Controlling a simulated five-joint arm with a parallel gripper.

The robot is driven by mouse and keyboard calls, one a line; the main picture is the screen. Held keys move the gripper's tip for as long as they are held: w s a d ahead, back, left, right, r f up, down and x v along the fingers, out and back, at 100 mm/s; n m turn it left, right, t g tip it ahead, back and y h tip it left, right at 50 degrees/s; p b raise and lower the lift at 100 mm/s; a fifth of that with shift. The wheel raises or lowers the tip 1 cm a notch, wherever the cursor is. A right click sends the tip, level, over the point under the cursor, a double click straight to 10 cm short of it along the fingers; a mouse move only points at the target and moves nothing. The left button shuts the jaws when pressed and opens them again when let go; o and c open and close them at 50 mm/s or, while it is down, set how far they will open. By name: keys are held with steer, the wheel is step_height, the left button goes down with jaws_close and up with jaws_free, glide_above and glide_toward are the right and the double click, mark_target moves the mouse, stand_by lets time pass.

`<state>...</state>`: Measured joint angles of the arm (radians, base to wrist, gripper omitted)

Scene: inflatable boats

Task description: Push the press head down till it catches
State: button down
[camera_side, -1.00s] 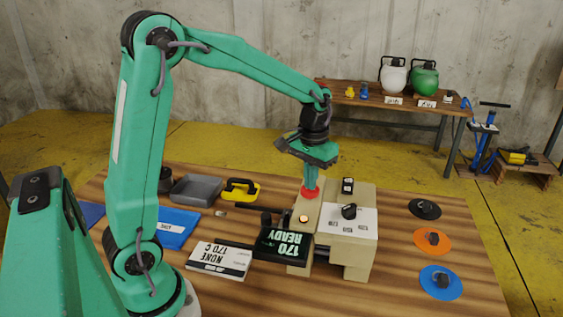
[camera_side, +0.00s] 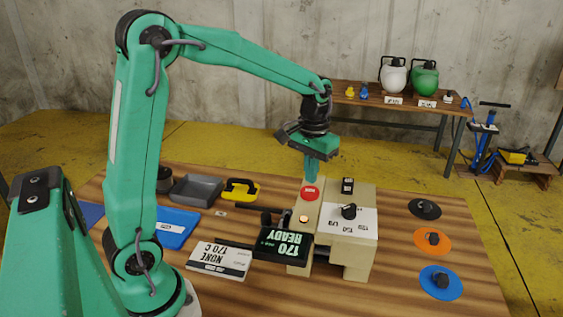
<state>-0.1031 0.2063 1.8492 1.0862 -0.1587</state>
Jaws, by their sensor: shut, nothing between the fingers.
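The press (camera_side: 360,235) is a beige machine on the wooden table, right of centre. A round red pad with white lettering (camera_side: 310,194) sits on top of its left part; I cannot tell how far down the press head is. My gripper (camera_side: 311,181) points down with its green fingers shut and empty. The fingertips are at the far edge of the red pad in the picture; I cannot tell whether they touch it. The dark display (camera_side: 285,244) at the front reads 170 READY.
A black dial (camera_side: 349,211) and a small switch (camera_side: 347,186) stand on the press's right part. Black (camera_side: 425,208), orange (camera_side: 432,241) and blue (camera_side: 440,282) discs lie to the right. A grey tray (camera_side: 196,189) and blue tray (camera_side: 178,223) lie left.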

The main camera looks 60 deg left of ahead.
steer(key=shift+r, duration=1.8)
steer(key=shift+s+d+r, duration=0.1)
steer(key=shift+s+r, duration=0.2)
steer(key=shift+s, duration=0.1)
steer(key=s+d+r+m+t, duration=0.1)
steer(key=s+d+t, duration=0.1)
steer(key=s, duration=0.7)
steer(key=s+d+r+m+t, duration=0.1)
steer(key=s+d+m+t, duration=0.1)
steer(key=s, duration=0.6)
steer(key=shift+s+r+t, duration=0.2)
steer(key=shift+s+t, duration=0.2)
steer(key=shift+t, duration=0.4)
steer(key=c, duration=2.2)
jaws_free()
